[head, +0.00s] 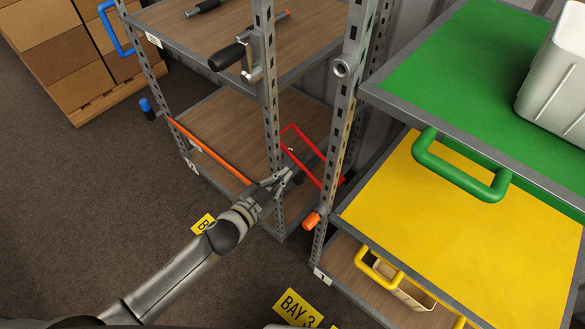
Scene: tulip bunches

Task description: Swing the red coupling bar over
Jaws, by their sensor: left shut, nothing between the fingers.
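The red coupling bar (304,139) is a thin red bent bar in the gap between the left shelf rack and the right-hand rack. Its right end meets the right rack's post; its lower left part is partly hidden by the left rack's post and my gripper. My left gripper (292,172) reaches in from the lower left, by the left rack's front post. It is shut with nothing between its fingers, close to the red bar. I cannot tell whether they touch. My right gripper is not in view.
The left rack (222,125) has an orange rail (208,151) along its front. A black crank handle (227,57) juts from its post. The right rack has green (450,60) and yellow (480,240) shelves. An orange knob (312,220) sticks out low. Floor at left is clear.

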